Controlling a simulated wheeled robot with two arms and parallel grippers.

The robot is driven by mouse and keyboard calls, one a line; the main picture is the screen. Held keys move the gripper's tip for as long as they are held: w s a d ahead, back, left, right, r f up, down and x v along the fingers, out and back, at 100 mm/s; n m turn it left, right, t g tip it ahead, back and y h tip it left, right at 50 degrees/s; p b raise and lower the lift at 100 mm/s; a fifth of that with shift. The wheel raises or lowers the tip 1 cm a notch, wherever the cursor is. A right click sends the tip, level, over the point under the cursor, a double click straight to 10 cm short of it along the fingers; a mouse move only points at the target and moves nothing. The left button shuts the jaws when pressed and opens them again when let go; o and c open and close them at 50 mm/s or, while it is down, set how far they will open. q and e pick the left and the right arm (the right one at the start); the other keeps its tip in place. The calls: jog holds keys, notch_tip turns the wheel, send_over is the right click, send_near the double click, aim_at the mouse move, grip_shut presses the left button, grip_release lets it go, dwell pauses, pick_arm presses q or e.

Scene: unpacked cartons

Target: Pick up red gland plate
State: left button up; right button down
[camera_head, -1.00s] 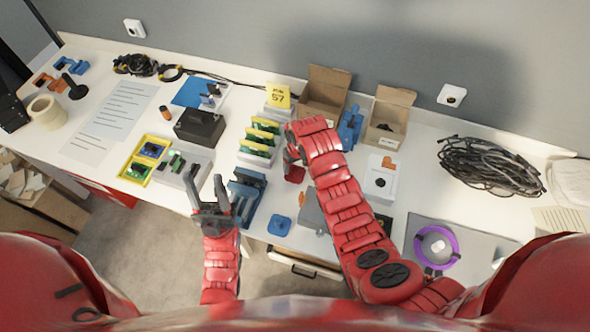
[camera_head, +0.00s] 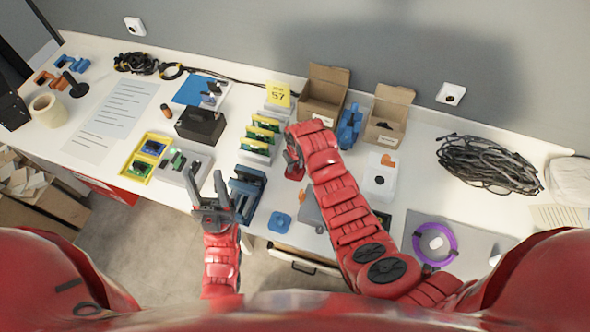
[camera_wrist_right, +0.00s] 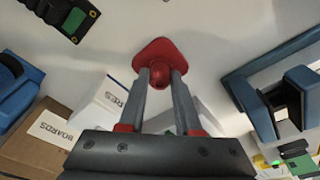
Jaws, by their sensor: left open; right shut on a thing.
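The red gland plate (camera_wrist_right: 157,52) is a small red plate with rounded corners and a knob. In the right wrist view my right gripper (camera_wrist_right: 160,80) is shut on the knob, with the plate at its fingertips. In the head view the plate (camera_head: 294,173) shows just below my right gripper (camera_head: 292,160), partly hidden by it. I cannot tell whether it touches the table. My left gripper (camera_head: 215,197) is open and empty at the table's front edge, left of the blue holder.
The blue holder (camera_head: 246,190) and a small blue plate (camera_head: 280,221) lie near the front edge. Green boards in a rack (camera_head: 258,142) stand left of my right gripper. Open cartons (camera_head: 324,95) stand behind it. A black cable coil (camera_head: 487,164) lies at the right.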

aim_at(295, 166)
dwell(0.4)
jog(key=shift+r+b, duration=0.35)
jog(key=shift+r, duration=0.15)
notch_tip(295, 166, up, 5)
jog(key=shift+w+r+b, duration=0.1)
jog(key=shift+b, duration=1.1)
notch_tip(295, 166, up, 3)
jog(key=shift+p, duration=0.3)
jog(key=shift+r, duration=0.4)
